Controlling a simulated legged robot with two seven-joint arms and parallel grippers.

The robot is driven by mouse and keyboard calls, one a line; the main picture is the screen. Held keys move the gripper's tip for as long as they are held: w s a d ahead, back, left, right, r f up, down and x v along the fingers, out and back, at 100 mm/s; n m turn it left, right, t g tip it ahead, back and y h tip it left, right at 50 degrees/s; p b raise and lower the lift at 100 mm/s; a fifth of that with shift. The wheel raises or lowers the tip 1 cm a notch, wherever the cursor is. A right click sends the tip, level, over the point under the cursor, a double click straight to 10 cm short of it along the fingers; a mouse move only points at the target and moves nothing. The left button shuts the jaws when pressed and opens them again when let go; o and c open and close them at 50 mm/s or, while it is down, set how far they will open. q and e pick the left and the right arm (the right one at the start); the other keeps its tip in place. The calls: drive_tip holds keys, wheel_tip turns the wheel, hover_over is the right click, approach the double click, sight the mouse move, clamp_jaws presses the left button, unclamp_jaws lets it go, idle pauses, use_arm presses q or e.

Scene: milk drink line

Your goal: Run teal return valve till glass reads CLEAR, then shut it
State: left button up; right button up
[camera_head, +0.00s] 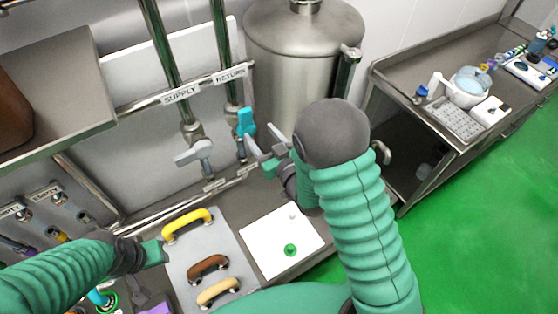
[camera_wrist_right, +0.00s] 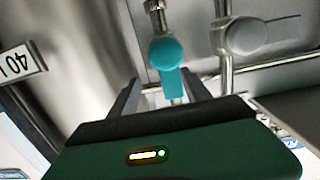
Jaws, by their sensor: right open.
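The teal return valve (camera_head: 246,122) sits on the pipe under the RETURN label (camera_head: 231,76). In the right wrist view the teal valve (camera_wrist_right: 165,52) shows a round hub with its lever hanging down between my fingers. My right gripper (camera_head: 264,150) is open, just right of the valve; its fingers (camera_wrist_right: 163,95) stand either side of the lever, and contact cannot be told. My left gripper (camera_head: 158,252) is low at the left by the yellow handle; its jaws are unclear. No glass reading CLEAR can be made out.
A grey supply valve (camera_head: 194,152) is left of the teal one, under the SUPPLY label (camera_head: 181,94). A steel tank (camera_head: 300,50) stands behind. A plate (camera_head: 205,248) with handles and a white sheet (camera_head: 268,235) lie below. A side bench (camera_head: 420,75) is at right.

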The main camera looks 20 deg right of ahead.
use_arm(q)
drive_tip(key=w+p+v, duration=0.1)
drive_tip(key=p+v, duration=0.6)
drive_tip(key=shift+d+r+p, duration=0.3)
drive_tip(key=shift+d+r, duration=0.15)
use_arm(e)
drive_tip(key=f+v, duration=0.1)
drive_tip(key=v, duration=0.9)
drive_tip(key=shift+s+d+r, duration=0.15)
drive_tip(key=shift+s+d, duration=0.05)
drive_tip(key=shift+d, duration=0.05)
